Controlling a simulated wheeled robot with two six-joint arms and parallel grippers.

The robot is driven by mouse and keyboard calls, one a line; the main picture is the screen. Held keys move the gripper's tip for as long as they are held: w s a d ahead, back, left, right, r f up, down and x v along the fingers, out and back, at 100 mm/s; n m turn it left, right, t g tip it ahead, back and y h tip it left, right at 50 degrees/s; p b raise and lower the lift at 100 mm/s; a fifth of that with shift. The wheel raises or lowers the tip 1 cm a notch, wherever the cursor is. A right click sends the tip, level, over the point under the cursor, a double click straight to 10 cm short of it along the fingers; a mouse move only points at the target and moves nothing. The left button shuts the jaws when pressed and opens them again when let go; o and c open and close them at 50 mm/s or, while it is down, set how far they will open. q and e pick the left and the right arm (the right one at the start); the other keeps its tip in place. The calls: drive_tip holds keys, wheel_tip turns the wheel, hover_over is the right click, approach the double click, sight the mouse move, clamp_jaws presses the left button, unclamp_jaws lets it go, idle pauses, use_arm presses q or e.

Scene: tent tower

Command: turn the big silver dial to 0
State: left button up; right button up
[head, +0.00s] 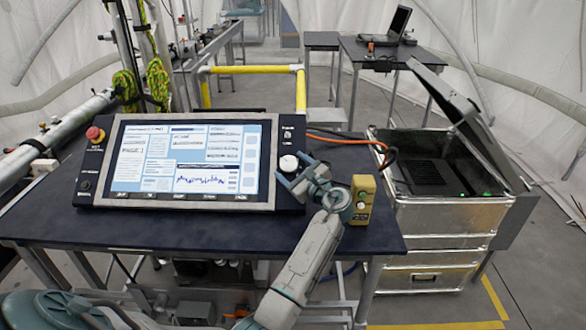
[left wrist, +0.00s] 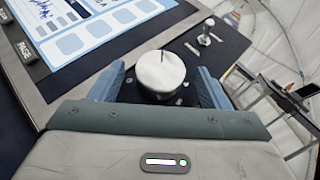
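The big silver dial (head: 289,163) is a pale round knob on the dark right-hand strip of the console (head: 292,140), beside its screen. In the left wrist view the dial (left wrist: 160,74) shows from above, with a short dark mark near its far edge. No scale numbers can be read. My left gripper (head: 296,178) is at the dial. In the left wrist view its two blue fingers (left wrist: 162,88) stand on either side of the dial, open, with a visible gap on each side. My right gripper is not in view.
A yellow box (head: 362,200) stands on the dark table (head: 240,238), close right of my left gripper. A red button (head: 94,134) is on the console's left. An open metal case (head: 440,220) stands at the right, with orange cables (head: 340,139) running between.

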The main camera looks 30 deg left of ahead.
use_arm(q)
drive_tip(key=b+v, duration=0.2)
drive_tip(key=v, duration=0.5)
drive_tip(key=shift+d+b, duration=0.2)
drive_tip(key=shift+b, duration=0.2)
drive_tip(key=shift+s, duration=0.1)
